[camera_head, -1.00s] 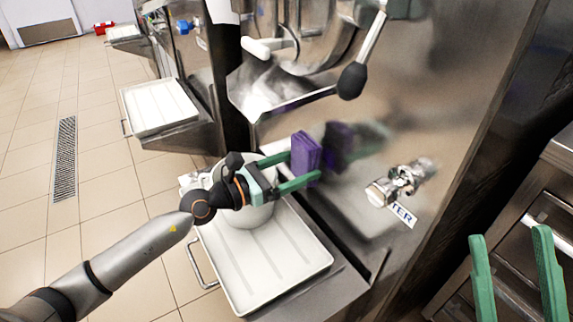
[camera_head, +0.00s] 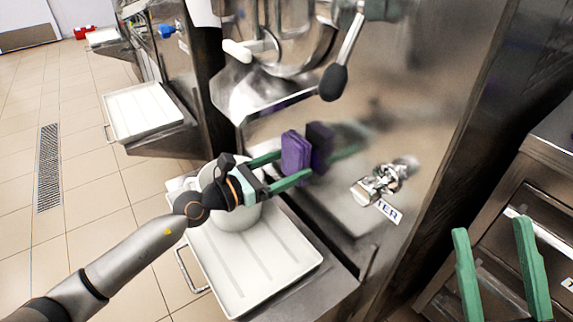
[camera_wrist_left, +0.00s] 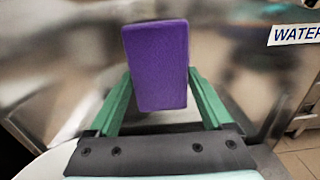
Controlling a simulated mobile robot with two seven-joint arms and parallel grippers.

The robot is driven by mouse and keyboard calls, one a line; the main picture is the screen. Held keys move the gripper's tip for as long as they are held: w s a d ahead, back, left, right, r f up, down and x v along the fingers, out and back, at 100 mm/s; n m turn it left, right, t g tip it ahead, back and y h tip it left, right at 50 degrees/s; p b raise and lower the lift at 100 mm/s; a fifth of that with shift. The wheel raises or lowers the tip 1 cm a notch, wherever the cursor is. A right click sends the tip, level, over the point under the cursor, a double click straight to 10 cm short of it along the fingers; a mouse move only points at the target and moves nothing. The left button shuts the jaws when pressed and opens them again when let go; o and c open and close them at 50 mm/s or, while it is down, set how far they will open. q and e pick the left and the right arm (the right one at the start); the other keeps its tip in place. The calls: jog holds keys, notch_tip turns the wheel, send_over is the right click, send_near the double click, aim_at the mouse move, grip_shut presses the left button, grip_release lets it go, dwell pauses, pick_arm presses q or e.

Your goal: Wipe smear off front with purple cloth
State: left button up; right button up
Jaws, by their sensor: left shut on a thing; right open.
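The purple cloth (camera_head: 296,152), a folded block, is held between the green fingers of my left gripper (camera_head: 294,166), in front of the machine's shiny steel front (camera_head: 400,120). Its dark reflection shows in the steel close beside it; I cannot tell whether it touches. In the left wrist view the purple cloth (camera_wrist_left: 157,65) stands upright between the fingers, with the blurred steel behind. I cannot make out a distinct smear; part of the front is hidden behind the cloth. My right gripper (camera_head: 491,226) is open and empty at the lower right.
A white bucket (camera_head: 240,216) stands on a white tray (camera_head: 262,262) below my left gripper. A black-knobbed lever (camera_head: 333,83) hangs above the cloth. A metal tap (camera_head: 383,182) with a WATER label (camera_head: 387,210) juts out to the right. A steel drawer cabinet (camera_head: 500,200) is at far right.

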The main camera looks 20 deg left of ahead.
aim_at(319, 166)
pick_arm(q)
jog(key=shift+x, duration=0.85)
jog(key=d+p, duration=0.1)
jog(key=s+d+p, duration=0.1)
jog(key=p, duration=0.1)
jog(key=shift+s+r, duration=0.2)
jog(key=shift+s, duration=0.05)
jog(key=shift+s+d+p, duration=0.45)
jog(key=shift+p, duration=0.25)
jog(key=shift+d+f, duration=0.15)
jog(key=shift+d, duration=0.05)
jog(key=shift+w+a+f+b, duration=0.15)
jog(key=shift+w+a+b, duration=0.15)
jog(key=shift+a+b, duration=0.15)
jog(key=shift+w+a+b, duration=0.8)
jog(key=shift+a+b, duration=0.1)
jog(key=shift+b, duration=0.1)
jog(key=shift+w+a, duration=0.2)
jog(key=shift+c, duration=0.5)
jog(key=shift+w+a+r, duration=0.1)
jog(key=shift+r, duration=0.2)
